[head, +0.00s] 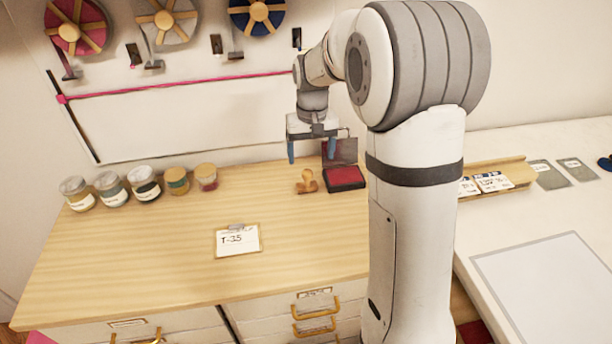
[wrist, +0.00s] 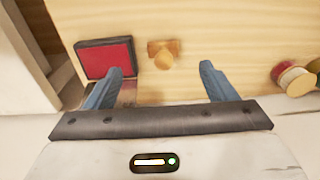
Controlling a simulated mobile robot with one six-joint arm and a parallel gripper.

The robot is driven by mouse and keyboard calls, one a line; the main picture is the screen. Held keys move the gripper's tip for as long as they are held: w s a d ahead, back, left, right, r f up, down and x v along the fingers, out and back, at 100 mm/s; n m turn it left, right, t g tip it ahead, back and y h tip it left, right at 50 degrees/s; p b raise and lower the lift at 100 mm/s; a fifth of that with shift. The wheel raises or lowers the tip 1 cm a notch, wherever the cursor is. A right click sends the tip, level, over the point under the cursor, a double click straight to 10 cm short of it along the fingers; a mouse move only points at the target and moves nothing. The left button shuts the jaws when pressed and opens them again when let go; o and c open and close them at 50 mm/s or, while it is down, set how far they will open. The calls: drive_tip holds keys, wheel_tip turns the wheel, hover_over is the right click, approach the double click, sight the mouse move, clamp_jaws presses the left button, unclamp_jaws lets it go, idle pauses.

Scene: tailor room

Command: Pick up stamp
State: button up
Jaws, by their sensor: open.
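The wooden stamp (head: 307,182) stands on the light wood worktop, just left of a red ink pad (head: 345,178) with its dark lid raised behind it. My gripper (head: 313,156) hangs above and a little behind the stamp, with its blue fingers apart and pointing down. In the wrist view the stamp (wrist: 163,54) lies beyond the gap between the open fingers (wrist: 164,82), nearer the left one. Nothing is held. The red ink pad (wrist: 105,57) shows there left of the stamp, partly behind the left fingertip.
Several jars (head: 143,184) stand along the back left of the worktop (head: 160,255). A clipboard card (head: 237,240) lies near the front. Ribbon spools (head: 165,22) hang on the wall behind. The worktop between jars and stamp is clear.

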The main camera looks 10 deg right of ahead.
sight(307, 170)
drive_tip(key=w+f, duration=0.3)
drive_tip(key=shift+f, duration=0.3)
drive_tip(key=f, duration=0.7)
drive_tip(key=shift+s+a+f, duration=0.2)
drive_tip(key=shift+f, duration=0.1)
drive_tip(key=shift+c, duration=0.2)
